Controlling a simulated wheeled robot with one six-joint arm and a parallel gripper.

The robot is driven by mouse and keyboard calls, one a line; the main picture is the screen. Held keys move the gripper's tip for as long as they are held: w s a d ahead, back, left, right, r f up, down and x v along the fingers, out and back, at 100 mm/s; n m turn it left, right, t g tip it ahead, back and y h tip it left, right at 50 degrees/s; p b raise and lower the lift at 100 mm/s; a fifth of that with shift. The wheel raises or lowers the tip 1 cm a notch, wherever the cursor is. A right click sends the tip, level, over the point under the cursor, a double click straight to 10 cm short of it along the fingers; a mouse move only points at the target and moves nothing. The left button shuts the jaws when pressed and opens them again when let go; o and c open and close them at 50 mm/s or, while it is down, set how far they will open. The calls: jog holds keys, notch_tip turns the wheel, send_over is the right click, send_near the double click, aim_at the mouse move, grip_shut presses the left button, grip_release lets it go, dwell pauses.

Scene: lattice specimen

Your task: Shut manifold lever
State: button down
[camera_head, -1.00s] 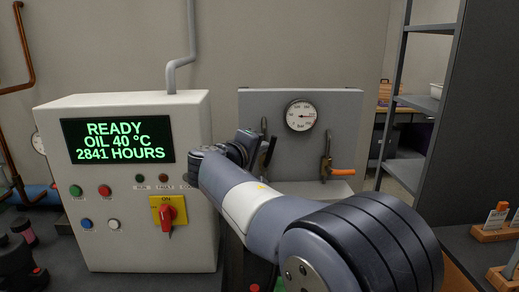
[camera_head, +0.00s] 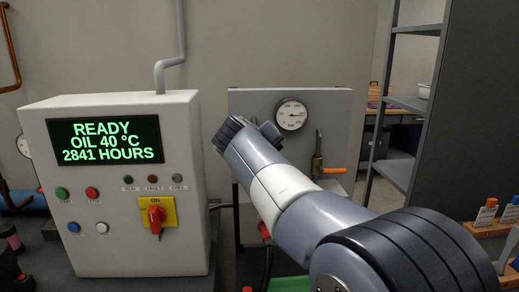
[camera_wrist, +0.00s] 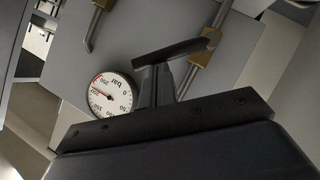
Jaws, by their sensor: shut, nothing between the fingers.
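A grey manifold panel (camera_head: 335,105) stands at the back, with a round gauge (camera_head: 291,115) on it. A dark lever (camera_head: 271,135) shows just right of my wrist, tilted down to the right. My arm hides the valve behind it. In the wrist view, which is upside down, the dark lever (camera_wrist: 178,50) slants in front of a brass valve (camera_wrist: 204,55). My gripper (camera_wrist: 158,72) is shut and empty, with its fingertips at the lever. I cannot tell if they touch. The gauge also shows there (camera_wrist: 112,93).
A second valve with an orange handle (camera_head: 331,171) sits on the panel's right. A white control cabinet (camera_head: 120,235) with a lit screen and red switch stands left. A dark shelf unit (camera_head: 405,105) and a bench with orange-topped items (camera_head: 487,212) are on the right.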

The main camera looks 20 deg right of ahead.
aim_at(283, 146)
jog(key=shift+s+d+f+m+y+b, duration=0.25)
jog(key=shift+d+f+m+y, duration=0.5)
jog(key=shift+d+f+y, duration=0.2)
jog(key=shift+s+d+f+m+y+b, duration=0.1)
jog(key=shift+d+f+m+y+b, duration=0.1)
jog(key=shift+d+f+m+y, duration=0.65)
jog(key=shift+d, duration=0.15)
jog(key=r+p, duration=0.3)
jog(key=r, duration=0.1)
jog(key=shift+s+r, duration=0.1)
jog(key=shift+s, duration=0.25)
jog(key=d+b+v, duration=0.1)
jog(key=v, duration=0.9)
jog(key=shift+s, duration=0.25)
